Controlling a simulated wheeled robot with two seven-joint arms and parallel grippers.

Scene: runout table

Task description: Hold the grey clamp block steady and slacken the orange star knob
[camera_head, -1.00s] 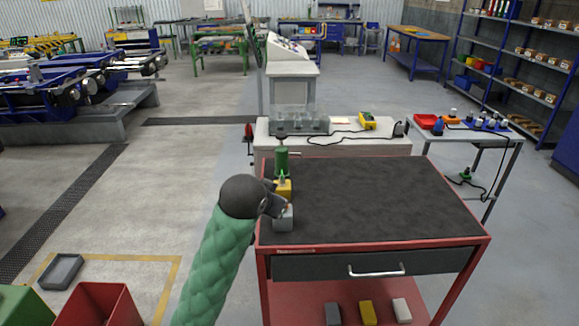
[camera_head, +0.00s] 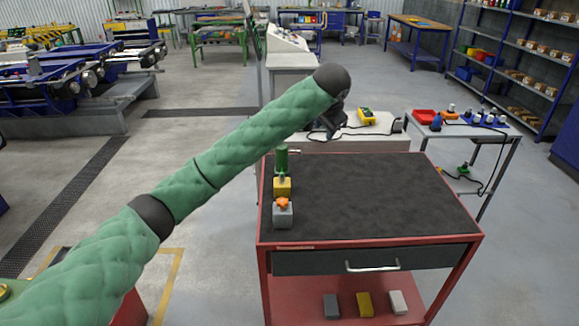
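The grey clamp block (camera_head: 284,219) stands on the dark mat near the left front of the red runout table (camera_head: 370,240). The orange star knob (camera_head: 283,203) sits on top of it, in clear view. My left arm crosses from the lower left to the upper right, over the space beyond the table. My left gripper (camera_head: 332,124) hangs past the table's back edge, in front of the grey bench, well apart from the block and knob. It is dark and small, so its fingers cannot be made out. My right gripper is not in view.
A yellow block (camera_head: 282,187) and a green cylinder (camera_head: 281,158) stand in line behind the clamp block. The rest of the mat (camera_head: 385,190) is clear. The grey bench (camera_head: 375,143) behind holds a yellow device (camera_head: 367,116) with a black cable. A side table stands to the right.

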